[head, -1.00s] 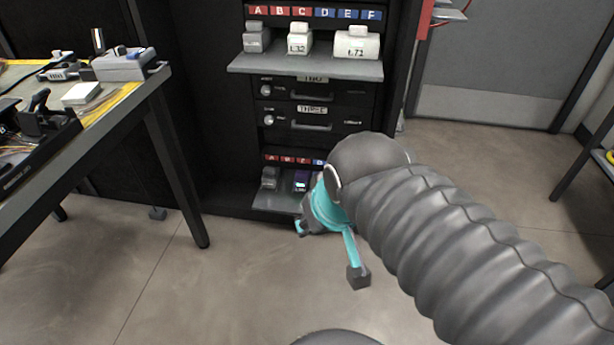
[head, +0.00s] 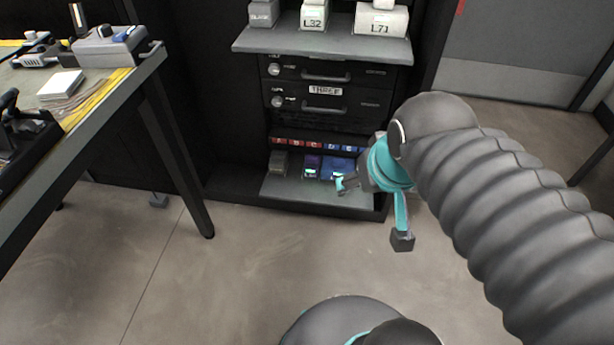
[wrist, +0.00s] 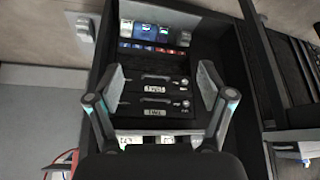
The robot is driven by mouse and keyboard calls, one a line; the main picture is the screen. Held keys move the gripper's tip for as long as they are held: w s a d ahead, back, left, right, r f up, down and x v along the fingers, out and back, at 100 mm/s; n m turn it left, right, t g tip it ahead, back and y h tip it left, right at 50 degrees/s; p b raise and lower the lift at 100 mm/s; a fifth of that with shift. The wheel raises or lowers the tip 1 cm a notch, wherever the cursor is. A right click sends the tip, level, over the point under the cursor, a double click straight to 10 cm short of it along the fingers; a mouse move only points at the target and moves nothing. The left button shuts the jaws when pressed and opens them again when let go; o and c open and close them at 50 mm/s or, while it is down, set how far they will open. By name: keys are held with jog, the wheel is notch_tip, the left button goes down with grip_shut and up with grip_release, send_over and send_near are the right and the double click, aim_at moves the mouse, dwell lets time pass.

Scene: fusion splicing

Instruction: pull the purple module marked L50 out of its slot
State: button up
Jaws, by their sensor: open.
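The purple module (head: 312,166) sits in its slot on the pulled-out lower shelf (head: 285,189), between a dark grey module (head: 279,162) on its left and a blue module (head: 337,167) on its right. Its marking is too small to read. My gripper (head: 346,183) is to the right of the purple module, in front of the blue one, apart from the purple one. In the wrist view my gripper (wrist: 161,76) is open and empty, its fingers spread wide. The lower modules show small and upside down at the top of that view, beyond the fingertips.
An upper shelf (head: 325,45) with light modules, including L32 (head: 313,18) and L71 (head: 381,20), juts out above. Closed drawers (head: 325,100) lie between the shelves. A workbench (head: 120,88) stands at left. The floor in front is clear.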

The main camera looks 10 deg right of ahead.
aim_at(312, 157)
jog(key=w+f+m+h+b, duration=0.1)
jog(key=w+f+b, duration=0.1)
jog(key=w+f, duration=0.5)
jog(key=w+f+m+b, duration=0.1)
jog(key=w+f, duration=0.2)
jog(key=w, duration=0.7)
jog(key=w+f+h+b, duration=0.1)
jog(key=w+f+b, duration=0.1)
jog(key=w+f, duration=0.5)
jog(key=w+a+f+b, duration=0.1)
jog(key=w+f, duration=0.4)
jog(key=f, duration=0.3)
jog(key=w+a+f+m+b, duration=0.1)
jog(key=w+f, duration=0.4)
jog(key=f, duration=0.4)
jog(key=w+a+f+g+b, duration=0.1)
jog(key=w+a+f, duration=0.1)
jog(key=w+f, duration=0.3)
notch_tip(312, 157, down, 4)
jog(key=shift+w+r+y, duration=0.15)
jog(key=shift+w+y, duration=0.1)
jog(key=shift+y, duration=0.05)
